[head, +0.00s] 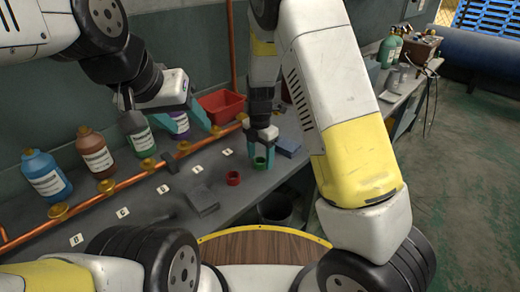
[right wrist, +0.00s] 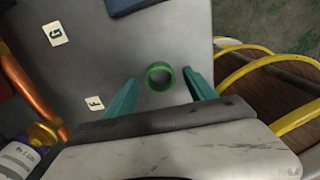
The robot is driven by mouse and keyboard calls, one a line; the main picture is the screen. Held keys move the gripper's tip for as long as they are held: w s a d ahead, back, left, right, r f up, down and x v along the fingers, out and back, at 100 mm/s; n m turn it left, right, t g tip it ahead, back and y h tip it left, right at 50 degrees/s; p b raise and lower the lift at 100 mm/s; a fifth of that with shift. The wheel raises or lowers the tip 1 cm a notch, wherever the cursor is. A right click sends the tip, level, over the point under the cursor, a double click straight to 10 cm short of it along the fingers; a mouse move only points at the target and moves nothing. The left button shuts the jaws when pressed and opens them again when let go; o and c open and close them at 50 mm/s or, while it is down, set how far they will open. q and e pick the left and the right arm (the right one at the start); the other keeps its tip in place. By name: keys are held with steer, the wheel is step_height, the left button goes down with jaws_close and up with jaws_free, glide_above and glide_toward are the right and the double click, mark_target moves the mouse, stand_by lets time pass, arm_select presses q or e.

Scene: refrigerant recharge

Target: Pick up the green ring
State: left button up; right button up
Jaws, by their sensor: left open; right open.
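The green ring (right wrist: 160,65) lies on the grey bench top. In the right wrist view it sits just ahead of and between the two teal fingers. In the head view the green ring (head: 260,162) shows low between the fingers of my right gripper (head: 261,158), which points down at the bench. My right gripper is open, with a finger on each side of the ring; I see no contact. My left gripper (head: 168,121) is open and empty, raised over the bench near the bottles.
A red ring (head: 233,178) lies left of the green ring. A blue block (head: 287,147), a red bin (head: 221,106) and a grey block (head: 202,202) are on the bench. Several bottles stand behind a copper pipe (head: 118,186). A dark bucket (head: 276,208) stands below the front edge.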

steer(key=shift+f, duration=0.45)
steer(key=shift+c, duration=0.2)
steer(key=c, duration=1)
steer(key=shift+r, duration=0.15)
steer(key=shift+c, duration=0.2)
